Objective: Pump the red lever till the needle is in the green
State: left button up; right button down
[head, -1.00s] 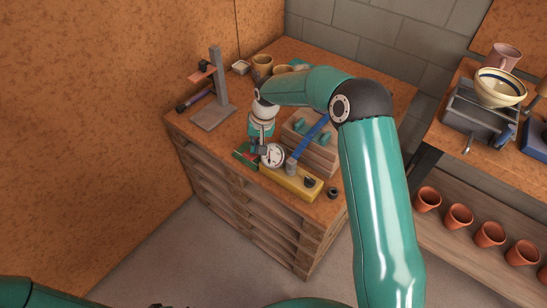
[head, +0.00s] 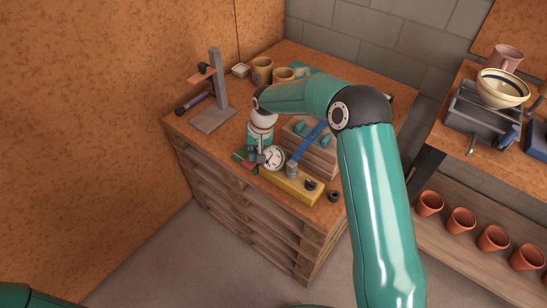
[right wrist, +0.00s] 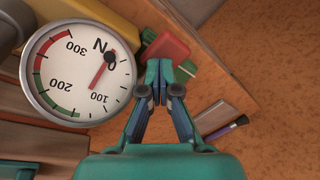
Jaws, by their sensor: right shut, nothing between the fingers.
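The pump has a yellow base (head: 290,187) near the table's front edge, with a round white gauge (head: 273,157) at its left end. Its raised lever (head: 308,142) looks blue, not red, and slants up to the right; my arm hides its top. In the right wrist view the gauge (right wrist: 80,72) appears upside down. Its red needle (right wrist: 98,76) lies on the side between 0 and 100, outside the green band near 200. My right gripper (head: 256,158) is shut and empty, just left of the gauge; its fingertips (right wrist: 161,88) show close together. My left gripper is out of view.
A red block (right wrist: 165,49) and a green piece lie just beyond my right fingertips. A stand (head: 218,100) is at the table's left, cups (head: 262,70) behind. A wooden box (head: 318,158) stands behind the pump. A small dark ring (head: 334,196) lies right of the base.

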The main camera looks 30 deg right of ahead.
jog(key=shift+w+d+r+p, duration=0.1)
jog(key=shift+d+r+p, duration=0.15)
jog(key=shift+r+p, duration=0.5)
jog(key=shift+w+d+r+p, duration=0.1)
jog(key=shift+d+r+p, duration=0.25)
jog(key=shift+r, duration=0.7)
jog(key=shift+w+d+r+p, duration=0.15)
jog(key=shift+r+p, duration=0.45)
jog(key=shift+r, duration=0.3)
jog(key=w+p+v, duration=0.1)
jog(key=p+v, duration=0.4)
jog(key=v, duration=0.1)
jog(key=shift+w+d+r, duration=0.15)
jog(key=shift+d+r, duration=0.1)
jog(key=shift+r, duration=0.2)
